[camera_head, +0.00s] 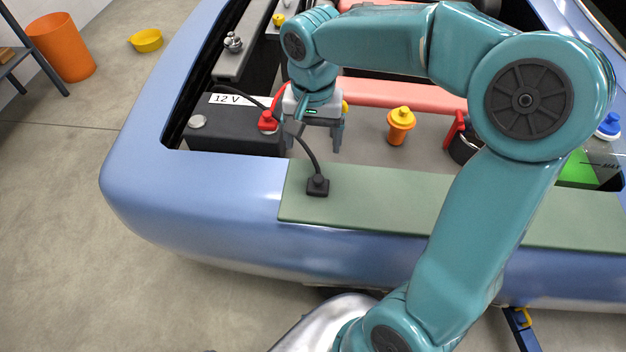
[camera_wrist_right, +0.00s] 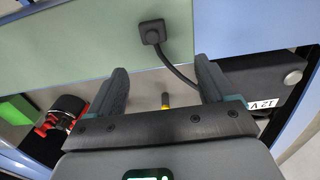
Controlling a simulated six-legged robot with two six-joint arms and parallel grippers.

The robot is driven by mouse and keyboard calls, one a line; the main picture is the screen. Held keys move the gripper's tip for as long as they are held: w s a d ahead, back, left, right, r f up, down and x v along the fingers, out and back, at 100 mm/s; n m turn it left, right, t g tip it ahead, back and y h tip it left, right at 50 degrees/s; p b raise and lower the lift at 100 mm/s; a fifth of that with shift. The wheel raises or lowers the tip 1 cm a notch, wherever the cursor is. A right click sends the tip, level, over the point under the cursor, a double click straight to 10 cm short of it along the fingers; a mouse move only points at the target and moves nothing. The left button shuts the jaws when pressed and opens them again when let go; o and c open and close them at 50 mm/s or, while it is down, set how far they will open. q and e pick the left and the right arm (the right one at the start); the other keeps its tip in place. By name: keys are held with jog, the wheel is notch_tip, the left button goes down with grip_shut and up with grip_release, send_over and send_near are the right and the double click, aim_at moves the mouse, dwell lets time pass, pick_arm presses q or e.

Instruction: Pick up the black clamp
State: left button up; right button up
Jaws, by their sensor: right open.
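The black clamp (camera_head: 318,186) is a small dark block with a round knob. It rests on the green mat (camera_head: 420,198), near the mat's left end, with a black cable running up from it. It also shows in the right wrist view (camera_wrist_right: 152,32), beyond the fingertips. My right gripper (camera_head: 315,142) points down over the engine bay, just behind the clamp and apart from it. Its two fingers are spread with nothing held, and they show in the right wrist view (camera_wrist_right: 160,66). My left gripper is not in view.
A black 12 V battery (camera_head: 235,138) with a red cap (camera_head: 268,122) sits left of my right gripper. An orange-yellow bottle-like part (camera_head: 400,124) stands to its right. The blue body edge (camera_head: 190,190) surrounds the bay. The mat is clear right of the clamp, though my arm crosses above it.

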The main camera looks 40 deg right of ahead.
aim_at(318, 176)
jog(key=f, duration=0.7)
jog(key=shift+s+d, duration=0.1)
jog(key=shift+s, duration=0.3)
jog(key=shift+f, duration=0.65)
jog(key=f, duration=0.3)
jog(key=f+p, duration=0.1)
jog(key=shift+s+d+f, duration=0.2)
jog(key=shift+s+f, duration=0.05)
jog(key=shift+f, duration=0.05)
jog(key=shift+w+f, duration=0.1)
jog(key=shift+f, duration=0.1)
jog(key=shift+a+r, duration=0.1)
jog(key=shift+a, duration=0.05)
jog(key=c, duration=1.1)
